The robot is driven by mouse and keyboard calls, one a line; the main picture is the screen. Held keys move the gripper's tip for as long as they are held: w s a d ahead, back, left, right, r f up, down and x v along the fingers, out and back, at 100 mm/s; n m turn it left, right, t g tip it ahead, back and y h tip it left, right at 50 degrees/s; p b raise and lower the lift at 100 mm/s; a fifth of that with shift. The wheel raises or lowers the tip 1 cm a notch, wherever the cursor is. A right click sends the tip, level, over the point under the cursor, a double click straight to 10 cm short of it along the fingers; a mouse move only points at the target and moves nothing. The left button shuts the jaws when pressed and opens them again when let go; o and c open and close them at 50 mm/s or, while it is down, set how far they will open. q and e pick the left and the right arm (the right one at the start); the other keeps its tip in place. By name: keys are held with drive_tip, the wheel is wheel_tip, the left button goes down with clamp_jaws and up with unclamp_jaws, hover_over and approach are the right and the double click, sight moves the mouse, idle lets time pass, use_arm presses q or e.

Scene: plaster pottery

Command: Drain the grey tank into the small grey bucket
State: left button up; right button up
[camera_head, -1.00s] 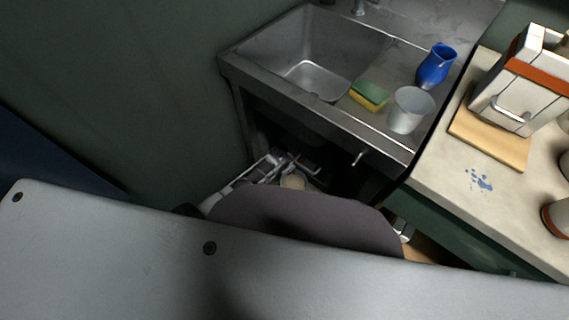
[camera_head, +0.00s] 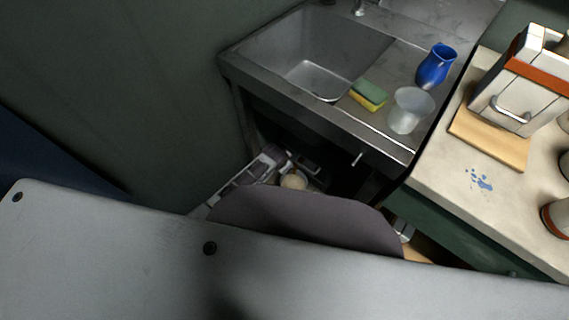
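A small grey bucket (camera_head: 407,117) stands upright on the metal counter, right of the sink basin. I cannot make out a grey tank for certain; the space under the sink is dark and partly hidden by my own body. My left gripper (camera_head: 289,160) is low in front of the dark opening under the sink, well apart from the bucket. Its fingers are small and dim, so I cannot tell whether they are open. A pale round thing (camera_head: 294,181) shows just below it. Only a small piece of my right arm shows, low at the right; its gripper is hidden.
The sink (camera_head: 240,66) has an empty basin. A green and yellow sponge (camera_head: 369,94) and a blue vase (camera_head: 436,67) are near the bucket.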

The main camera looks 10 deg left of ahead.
use_arm(q)
drive_tip(key=shift+v, duration=1.2)
drive_tip(key=shift+s, duration=0.15)
